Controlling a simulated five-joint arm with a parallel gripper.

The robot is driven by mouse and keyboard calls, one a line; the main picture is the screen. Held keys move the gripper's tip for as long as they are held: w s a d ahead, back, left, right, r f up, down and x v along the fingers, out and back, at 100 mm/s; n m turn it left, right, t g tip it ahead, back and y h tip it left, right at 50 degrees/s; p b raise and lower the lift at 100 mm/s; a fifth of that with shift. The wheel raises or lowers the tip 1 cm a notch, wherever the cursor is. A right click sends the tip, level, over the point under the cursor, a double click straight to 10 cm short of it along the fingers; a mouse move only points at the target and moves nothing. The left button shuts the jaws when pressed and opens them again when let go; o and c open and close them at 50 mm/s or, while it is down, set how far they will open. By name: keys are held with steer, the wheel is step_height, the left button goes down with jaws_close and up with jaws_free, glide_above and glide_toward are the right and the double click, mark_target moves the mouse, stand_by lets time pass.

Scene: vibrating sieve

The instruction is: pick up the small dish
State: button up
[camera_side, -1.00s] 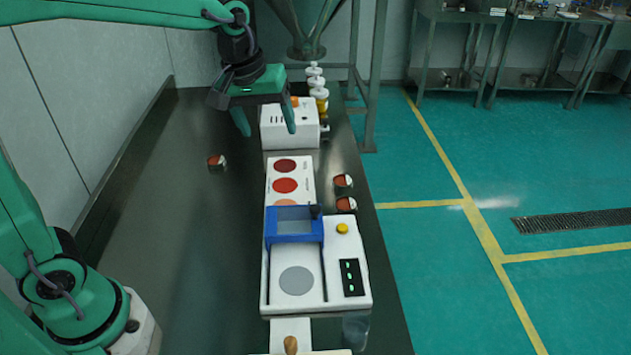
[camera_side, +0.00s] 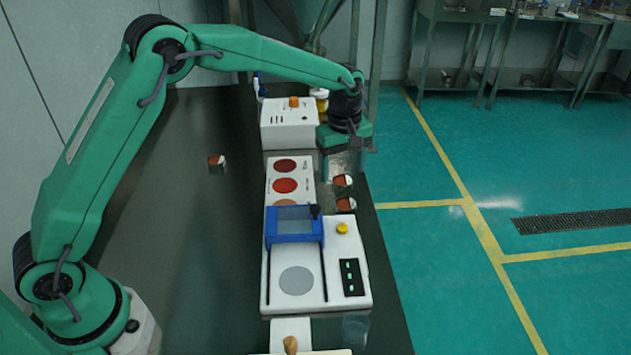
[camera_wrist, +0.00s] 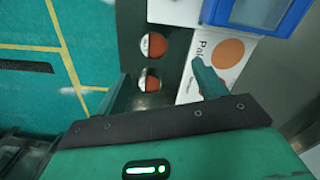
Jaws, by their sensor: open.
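Three small dishes with reddish contents and pale rims are in view. One dish (camera_side: 343,181) is right of the colour card, close in front of my gripper (camera_side: 345,172). A second dish (camera_side: 346,204) lies just nearer the side camera. A third dish (camera_side: 216,163) sits alone on the left of the bench. In the wrist view, one dish (camera_wrist: 150,82) shows between the fingers of my open, empty gripper (camera_wrist: 161,78), and another dish (camera_wrist: 153,45) lies beyond it. The gripper is above the bench; its exact height is hard to tell.
A colour card (camera_side: 284,168) with red and orange circles lies left of the two dishes. A white machine with a blue frame (camera_side: 295,238) stands in front. A white box with an orange knob (camera_side: 288,128) stands behind. The left bench is mostly clear.

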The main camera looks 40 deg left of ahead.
mark_target(345, 208)
steer(key=shift+n, duration=0.4)
steer(key=shift+w+d+f, duration=0.1)
steer(key=shift+w+f, duration=0.05)
steer(key=shift+f, duration=0.65)
steer(key=shift+w+d+f, duration=0.15)
steer(key=shift+w+f, duration=0.05)
steer(key=shift+f, duration=0.65)
steer(key=shift+w+d+f, duration=0.1)
steer(key=shift+w+f, duration=0.05)
steer(key=shift+f, duration=0.65)
steer(key=shift+f, duration=2.6)
steer(key=c, duration=1.1)
